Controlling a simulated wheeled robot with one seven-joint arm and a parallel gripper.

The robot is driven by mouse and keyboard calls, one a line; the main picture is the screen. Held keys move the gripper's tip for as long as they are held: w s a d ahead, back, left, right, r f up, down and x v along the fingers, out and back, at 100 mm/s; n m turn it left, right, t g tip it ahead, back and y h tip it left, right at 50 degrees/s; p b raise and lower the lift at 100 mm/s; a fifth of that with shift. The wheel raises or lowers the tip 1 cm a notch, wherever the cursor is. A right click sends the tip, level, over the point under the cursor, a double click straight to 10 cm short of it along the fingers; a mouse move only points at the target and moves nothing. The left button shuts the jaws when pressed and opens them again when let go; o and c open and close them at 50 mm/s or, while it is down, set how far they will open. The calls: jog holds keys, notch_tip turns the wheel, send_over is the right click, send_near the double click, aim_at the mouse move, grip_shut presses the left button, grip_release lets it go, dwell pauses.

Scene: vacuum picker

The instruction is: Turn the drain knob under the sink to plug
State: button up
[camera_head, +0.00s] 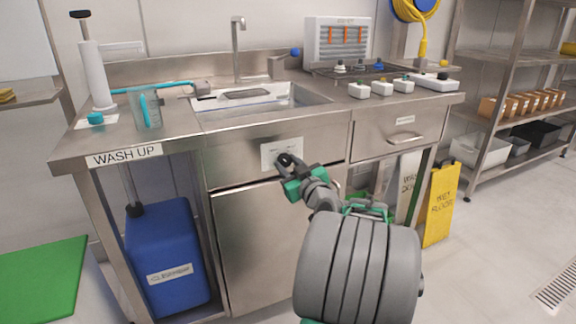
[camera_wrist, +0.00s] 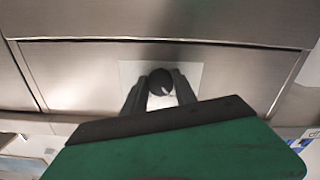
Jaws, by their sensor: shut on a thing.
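The drain knob (camera_wrist: 161,80) is a round black knob with a white pointer mark, on a pale label plate (camera_wrist: 133,71) fixed to the steel front panel under the sink. In the wrist view my gripper (camera_wrist: 160,88) has one dark finger on each side of the knob and is shut on it. In the head view my gripper (camera_head: 289,163) reaches the panel at the plate (camera_head: 268,156), and the knob is mostly hidden by the fingers. The lettering on the plate is too small to read. The sink (camera_head: 262,98) is above, with a tray-like thing in it.
A steel cabinet door (camera_head: 255,240) lies below the panel. A drawer (camera_head: 398,132) is to the right. A blue canister (camera_head: 165,255) stands in the open bay at left, and a yellow wet-floor sign (camera_head: 440,205) stands at right.

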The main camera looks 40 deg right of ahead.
grip_shut()
jog(key=shift+m, duration=0.4)
jog(key=m+p, duration=0.1)
jog(key=m, duration=0.2)
jog(key=shift+m, duration=0.3)
jog(key=m+p, duration=0.2)
jog(key=m, duration=0.1)
jog(key=shift+a+r+m, duration=0.1)
jog(key=shift+a+m, duration=0.05)
jog(key=shift+m, duration=0.15)
jog(key=m+p, duration=0.3)
jog(key=m, duration=0.1)
jog(key=shift+r+m, duration=0.1)
jog(key=shift+m, duration=0.2)
jog(key=shift+m+p, duration=1.4)
jog(key=shift+m, duration=0.3)
